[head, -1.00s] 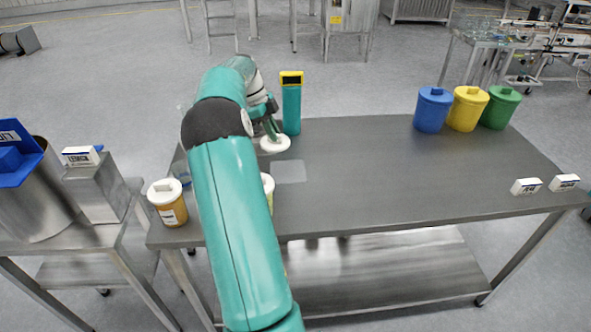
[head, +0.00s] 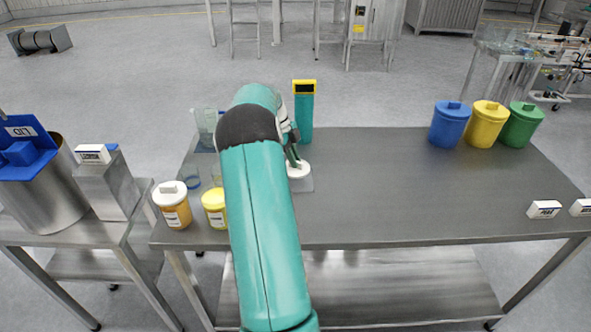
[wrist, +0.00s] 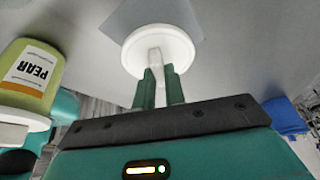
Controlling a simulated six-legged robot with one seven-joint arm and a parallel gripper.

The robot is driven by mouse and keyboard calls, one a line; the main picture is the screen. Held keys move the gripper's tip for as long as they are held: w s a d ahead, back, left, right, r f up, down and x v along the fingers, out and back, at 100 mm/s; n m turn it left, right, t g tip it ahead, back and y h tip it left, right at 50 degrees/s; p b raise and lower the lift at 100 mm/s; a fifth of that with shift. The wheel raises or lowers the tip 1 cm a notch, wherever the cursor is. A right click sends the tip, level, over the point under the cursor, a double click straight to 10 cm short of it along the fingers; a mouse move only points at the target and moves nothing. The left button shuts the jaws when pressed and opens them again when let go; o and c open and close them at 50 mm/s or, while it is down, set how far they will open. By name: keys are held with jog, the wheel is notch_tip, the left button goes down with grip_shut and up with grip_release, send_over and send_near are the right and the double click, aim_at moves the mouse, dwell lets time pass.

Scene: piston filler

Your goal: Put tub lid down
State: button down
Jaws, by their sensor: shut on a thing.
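My gripper (wrist: 159,88) is shut on the upright handle of a round white tub lid (wrist: 172,45). The lid also shows in the head view (head: 298,171), over a pale square mat (head: 305,185) on the steel table. I cannot tell whether the lid touches the mat. In the wrist view the lid's disc overlaps the mat (wrist: 127,20). A tub labelled PEAR (wrist: 32,75) is at the left of the wrist view. In the head view, a white-topped orange tub (head: 174,213) and a yellow-topped tub (head: 215,212) stand at the table's front left.
A teal post with a yellow top (head: 304,115) stands behind my gripper. Clear glassware (head: 207,125) is at the left. Blue (head: 449,125), yellow (head: 486,126) and green bins (head: 520,127) stand at the back right. The table's middle right is clear.

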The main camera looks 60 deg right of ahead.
jog(key=shift+f, duration=2.25)
jog(key=shift+d+f, duration=0.1)
jog(key=shift+f, duration=0.05)
jog(key=c, duration=1.5)
grip_release()
jog(key=v, duration=1.2)
jog(key=shift+w, duration=0.1)
